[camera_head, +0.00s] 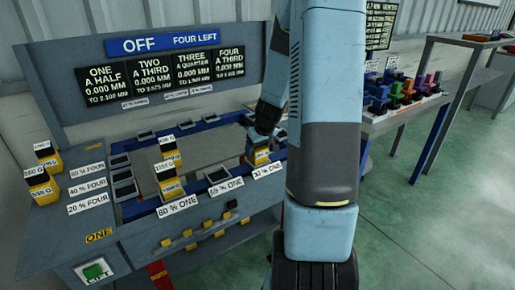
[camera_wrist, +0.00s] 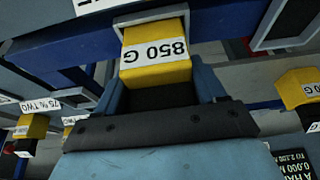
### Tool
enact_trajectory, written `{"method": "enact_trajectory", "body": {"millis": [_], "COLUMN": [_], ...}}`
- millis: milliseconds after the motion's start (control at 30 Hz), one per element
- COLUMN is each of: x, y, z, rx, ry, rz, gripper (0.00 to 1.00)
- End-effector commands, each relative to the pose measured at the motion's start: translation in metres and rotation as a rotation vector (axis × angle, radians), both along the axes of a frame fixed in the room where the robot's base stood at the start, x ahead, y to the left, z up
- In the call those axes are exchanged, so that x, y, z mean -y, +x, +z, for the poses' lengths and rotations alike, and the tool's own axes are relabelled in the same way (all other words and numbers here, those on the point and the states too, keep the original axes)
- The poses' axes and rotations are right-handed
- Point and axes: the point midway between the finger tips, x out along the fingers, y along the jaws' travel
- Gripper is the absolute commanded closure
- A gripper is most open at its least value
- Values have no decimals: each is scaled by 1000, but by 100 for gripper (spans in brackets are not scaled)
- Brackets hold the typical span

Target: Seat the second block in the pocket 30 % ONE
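A yellow block with a white label reading 850 G (camera_wrist: 155,70) sits between the two fingers of my gripper (camera_wrist: 160,88) in the wrist view. The fingers lie close against its sides, shut on it. A grey pocket frame (camera_wrist: 118,30) surrounds the block's far end; how deep the block sits is hard to tell. In the head view my gripper (camera_head: 260,148) is low over the right end of the front pocket row. The block (camera_head: 261,158) shows just behind a label that seems to read 30 % ONE (camera_head: 268,170). My arm hides part of that area.
Yellow blocks stand at the 80 % ONE pocket (camera_head: 172,189) and behind it (camera_head: 167,160). More blocks (camera_head: 41,188) stand on the left shelf. Empty pockets (camera_head: 125,188) line the frame. The display board (camera_head: 170,70) reads OFF, FOUR LEFT. A green button (camera_head: 94,271) is at front left.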

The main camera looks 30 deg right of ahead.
Motion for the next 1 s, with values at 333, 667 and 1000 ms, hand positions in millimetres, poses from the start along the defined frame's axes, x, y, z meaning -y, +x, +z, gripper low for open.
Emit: {"method": "enact_trajectory", "body": {"millis": [333, 667, 1000], "x": [0, 0, 1], "y": [0, -2, -19], "z": [0, 5, 47], "rx": [0, -1, 2], "ry": [0, 0, -2], "rz": [0, -1, 0], "gripper": [2, 2, 2]}}
